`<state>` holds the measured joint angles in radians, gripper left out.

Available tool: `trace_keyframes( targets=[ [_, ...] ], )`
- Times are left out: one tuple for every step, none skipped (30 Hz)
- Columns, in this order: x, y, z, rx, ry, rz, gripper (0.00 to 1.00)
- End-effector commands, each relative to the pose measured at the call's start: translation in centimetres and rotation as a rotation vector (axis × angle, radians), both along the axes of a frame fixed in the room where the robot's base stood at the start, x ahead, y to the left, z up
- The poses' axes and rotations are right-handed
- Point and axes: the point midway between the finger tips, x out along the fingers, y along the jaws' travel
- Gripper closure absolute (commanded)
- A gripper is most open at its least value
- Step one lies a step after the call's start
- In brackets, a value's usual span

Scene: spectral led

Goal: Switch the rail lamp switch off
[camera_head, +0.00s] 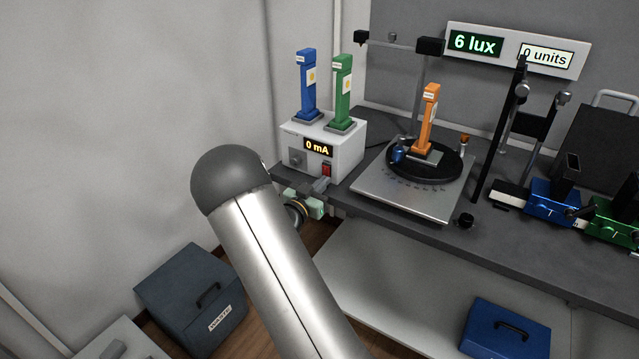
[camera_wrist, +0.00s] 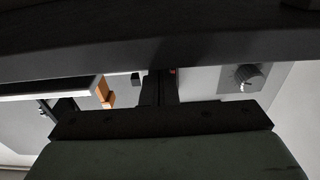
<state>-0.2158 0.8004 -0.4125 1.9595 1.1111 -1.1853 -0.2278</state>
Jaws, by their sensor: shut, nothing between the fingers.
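A white supply box (camera_head: 345,157) stands at the left end of the dark bench, with a display reading "0 mA". A red rocker switch (camera_head: 326,170) is on its front, right of a grey knob (camera_head: 295,160); I cannot read a label on it. My gripper (camera_head: 322,185) is shut and empty, its fingertips close in front of the red switch. In the wrist view the closed fingers (camera_wrist: 160,86) cover most of the switch, and only a small red bit (camera_wrist: 172,71) shows. The knob (camera_wrist: 248,78) is to the right there. I cannot tell whether the fingers touch the switch, or its position.
Blue (camera_head: 307,85) and green (camera_head: 342,92) lamp modules stand on the box. An orange module (camera_head: 428,120) stands on the round turntable (camera_head: 455,170). A wall panel (camera_head: 500,45) reads "6 lux" and "0 units". A waste bin (camera_head: 190,290) is on the floor.

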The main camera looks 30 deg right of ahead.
Motion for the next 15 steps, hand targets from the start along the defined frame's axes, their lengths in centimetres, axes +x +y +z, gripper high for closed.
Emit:
trace_keyframes(
  targets=[
    [-0.5,0.8,-0.3,0.0,0.001,0.002,1.0],
    [-0.7,1.4,-0.4,-0.001,0.001,0.004,1.0],
    [-1.1,2.1,-0.5,-0.001,0.001,0.004,1.0],
    [-1.4,2.7,-0.6,-0.002,-0.001,0.004,1.0],
    [-1.8,3.4,-0.7,-0.002,-0.002,0.004,1.0],
    [-2.2,4.3,-0.9,-0.002,-0.001,0.006,1.0],
    [-2.5,5.0,-1.0,-0.002,-0.001,0.006,1.0],
    [-2.9,5.6,-1.1,-0.002,0.0,0.007,1.0],
    [-3.2,6.5,-1.3,-0.002,0.0,0.007,1.0],
    [-3.6,7.1,-1.5,-0.003,-0.001,0.006,1.0],
    [-3.9,7.6,-1.6,-0.003,0.0,0.007,1.0],
    [-4.2,8.4,-1.8,-0.002,0.0,0.007,1.0],
    [-4.5,8.9,-1.9,-0.003,-0.001,0.007,1.0],
    [-4.7,9.4,-2.0,-0.003,-0.001,0.007,1.0],
    [-5.0,9.9,-2.1,-0.003,0.0,0.007,1.0]
  ],
)
